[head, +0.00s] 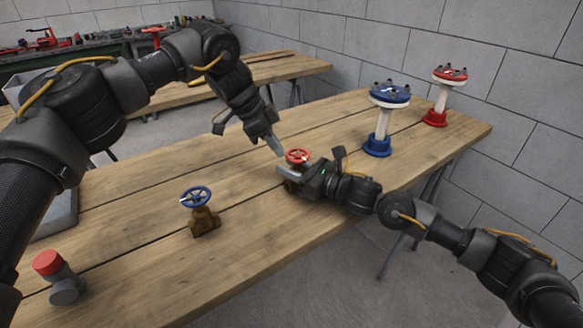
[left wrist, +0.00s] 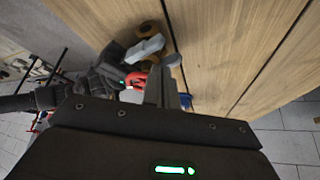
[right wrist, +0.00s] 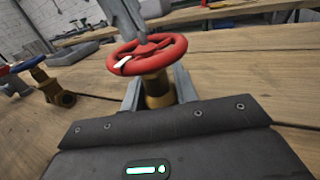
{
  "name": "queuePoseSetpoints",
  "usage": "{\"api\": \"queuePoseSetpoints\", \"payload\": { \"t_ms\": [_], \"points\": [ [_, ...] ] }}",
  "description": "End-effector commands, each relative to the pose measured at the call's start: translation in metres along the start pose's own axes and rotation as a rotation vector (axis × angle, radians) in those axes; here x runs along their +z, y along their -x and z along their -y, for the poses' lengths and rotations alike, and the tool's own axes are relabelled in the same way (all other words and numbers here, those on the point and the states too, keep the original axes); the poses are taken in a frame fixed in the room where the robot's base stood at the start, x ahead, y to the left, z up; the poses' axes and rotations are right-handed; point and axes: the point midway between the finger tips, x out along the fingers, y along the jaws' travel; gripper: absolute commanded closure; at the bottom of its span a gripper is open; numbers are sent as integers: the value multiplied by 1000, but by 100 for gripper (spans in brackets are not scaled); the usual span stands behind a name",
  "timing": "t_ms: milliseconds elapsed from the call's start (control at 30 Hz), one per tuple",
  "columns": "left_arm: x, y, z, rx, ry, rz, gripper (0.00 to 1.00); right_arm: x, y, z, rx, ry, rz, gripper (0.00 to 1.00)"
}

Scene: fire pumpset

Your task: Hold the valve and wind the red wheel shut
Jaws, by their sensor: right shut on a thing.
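The valve with the red wheel (head: 297,156) stands on the wooden table. My right gripper (head: 287,178) is shut on its brass body (right wrist: 157,90), below the wheel, with one finger on each side. The red wheel (right wrist: 147,55) carries a white mark on its left rim in the right wrist view. My left gripper (head: 275,146) comes down from above, its fingers close together and nothing seen between them. Its tips (right wrist: 132,25) are at the wheel's top; I cannot tell whether they touch. In the left wrist view the wheel (left wrist: 135,79) is partly hidden by these fingers.
A brass valve with a blue wheel (head: 196,196) stands to the left. A grey fitting with a red cap (head: 62,277) is at the near left. Blue (head: 377,146) and red (head: 436,118) flanged stands are at the back right. The table between them (head: 150,170) is mostly clear.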

Motion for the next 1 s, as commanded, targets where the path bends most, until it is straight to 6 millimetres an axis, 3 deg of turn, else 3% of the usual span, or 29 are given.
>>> {"api": "queuePoseSetpoints", "payload": {
  "t_ms": [1000],
  "points": [
    [5,3,4,1,-3,-2,100,0,0,-1,2,0,0,100]
  ]
}}
